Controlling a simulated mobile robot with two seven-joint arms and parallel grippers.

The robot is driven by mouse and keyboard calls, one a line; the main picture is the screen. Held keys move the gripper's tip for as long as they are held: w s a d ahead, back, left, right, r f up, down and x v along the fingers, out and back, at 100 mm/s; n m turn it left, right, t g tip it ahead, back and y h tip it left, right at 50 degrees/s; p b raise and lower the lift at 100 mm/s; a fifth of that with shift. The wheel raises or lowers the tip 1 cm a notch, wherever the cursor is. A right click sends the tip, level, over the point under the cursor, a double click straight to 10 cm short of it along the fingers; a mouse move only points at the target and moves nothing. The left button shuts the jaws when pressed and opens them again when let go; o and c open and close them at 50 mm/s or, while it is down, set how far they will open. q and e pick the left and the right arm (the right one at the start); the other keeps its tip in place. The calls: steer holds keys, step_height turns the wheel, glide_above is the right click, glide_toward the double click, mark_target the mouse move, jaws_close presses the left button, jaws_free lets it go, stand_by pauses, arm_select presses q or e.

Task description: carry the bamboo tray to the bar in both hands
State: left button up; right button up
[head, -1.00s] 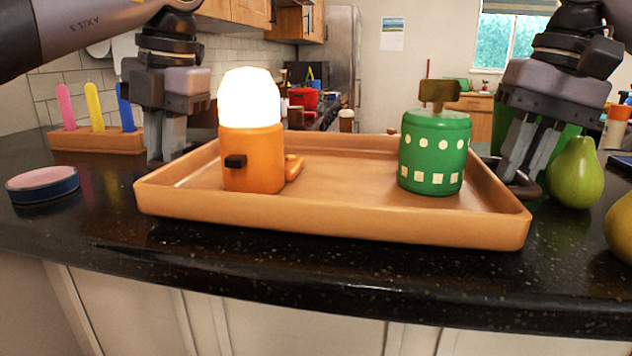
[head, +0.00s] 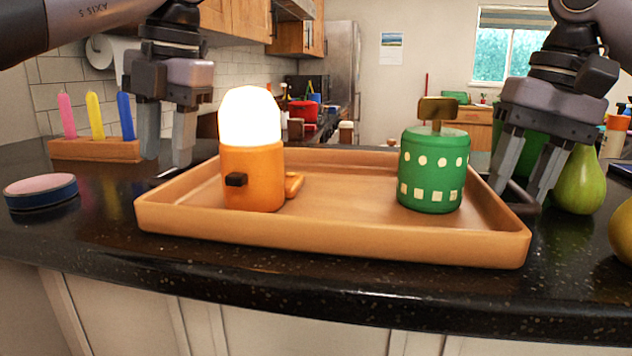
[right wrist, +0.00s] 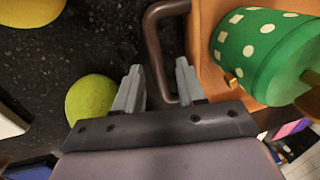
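The bamboo tray (head: 330,238) rests level on the dark counter. On it stand an orange lamp (head: 253,178) with a glowing white dome, at left, and a green canister (head: 432,172) with white dots and squares, at right. My left gripper (head: 166,160) is open and empty, above the tray's left end; the dark left handle (head: 172,172) shows just below its fingertips. My right gripper (head: 522,195) is open, its fingers apart on either side of the right handle. In the right wrist view the handle (right wrist: 153,45) passes between the spread fingers (right wrist: 160,80).
A wooden block with coloured sticks (head: 95,150) and a round blue-rimmed pink disc (head: 41,192) are at left. The counter's front edge runs close before the tray.

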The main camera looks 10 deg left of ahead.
arm_select(q)
steer(key=shift+d+r, duration=0.25)
steer(key=shift+r, duration=0.9)
steer(key=shift+d+r, duration=0.2)
steer(key=shift+r, duration=0.9)
arm_select(e)
steer(key=shift+r, duration=0.1)
step_height(320, 180, up, 7)
steer(key=d, duration=0.1)
steer(key=shift+d, duration=0.25)
steer(key=shift+r, duration=0.15)
arm_select(q)
steer(key=shift+s, duration=0.1)
arm_select(e)
steer(key=shift+s, duration=0.1)
